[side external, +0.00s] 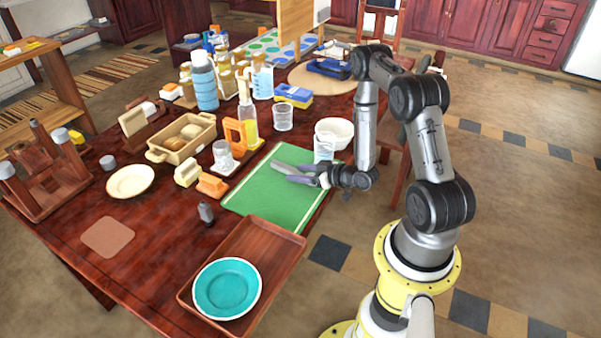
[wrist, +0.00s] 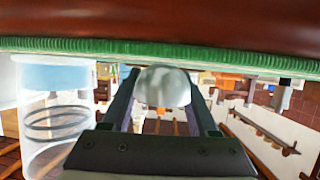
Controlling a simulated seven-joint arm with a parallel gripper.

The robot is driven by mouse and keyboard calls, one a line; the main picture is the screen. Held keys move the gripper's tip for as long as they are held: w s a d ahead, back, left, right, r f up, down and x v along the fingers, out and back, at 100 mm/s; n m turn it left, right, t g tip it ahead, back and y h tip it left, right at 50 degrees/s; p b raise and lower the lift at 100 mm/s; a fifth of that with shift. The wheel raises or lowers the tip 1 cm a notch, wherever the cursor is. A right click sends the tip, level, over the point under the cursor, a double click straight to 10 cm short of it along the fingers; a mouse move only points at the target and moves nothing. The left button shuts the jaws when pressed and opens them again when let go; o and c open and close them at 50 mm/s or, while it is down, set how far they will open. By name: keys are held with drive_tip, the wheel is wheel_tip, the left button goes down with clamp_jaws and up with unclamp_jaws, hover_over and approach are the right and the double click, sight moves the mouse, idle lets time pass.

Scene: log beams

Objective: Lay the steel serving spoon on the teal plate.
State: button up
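The teal plate (side external: 227,288) lies empty on a brown wooden tray (side external: 188,290) at the table's front corner. My gripper (side external: 279,171) is low over the green mat (side external: 262,203), pointing left, with its two fingers apart. In the wrist view, my gripper (wrist: 163,85) has a rounded, pale, shiny thing (wrist: 163,87) between its fingertips. This may be the steel serving spoon's bowl, but I cannot tell for sure, nor whether the fingers touch it. I cannot make out a spoon in the side view; the fingers may hide it.
An orange block (side external: 211,185), a glass (side external: 223,155) and an orange-handled thing (side external: 240,133) stand left of the mat. A cream plate (side external: 130,181) lies farther left.

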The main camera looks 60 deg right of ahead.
drive_tip(key=v, duration=0.7)
drive_tip(key=shift+s+r, duration=0.1)
drive_tip(key=shift+s, duration=0.05)
drive_tip(key=w+r+n+g, duration=0.1)
drive_tip(key=w+r+n, duration=0.1)
drive_tip(key=w+r, duration=0.1)
drive_tip(key=shift+d+r+g, duration=0.1)
drive_tip(key=shift+d+g, duration=0.25)
drive_tip(key=shift+g, duration=0.05)
drive_tip(key=a+r+g+h, duration=0.1)
drive_tip(key=a+r+g, duration=0.1)
drive_tip(key=r, duration=0.6)
drive_tip(key=a+r+g+h, duration=0.1)
drive_tip(key=a+r+g, duration=0.15)
drive_tip(key=r, duration=0.45)
drive_tip(key=s+a+r, duration=0.6)
drive_tip(key=a+r, duration=0.2)
drive_tip(key=shift+m+y, duration=0.4)
drive_tip(key=shift+o, duration=0.6)
drive_tip(key=s+a+r+g+y, duration=0.1)
drive_tip(key=s+a+r+y, duration=0.1)
drive_tip(key=s+a, duration=0.6)
drive_tip(key=s+r, duration=0.1)
drive_tip(key=s, duration=0.2)
drive_tip(key=shift+s, duration=0.2)
drive_tip(key=shift+s+r+g, duration=0.1)
drive_tip(key=shift+g, duration=0.15)
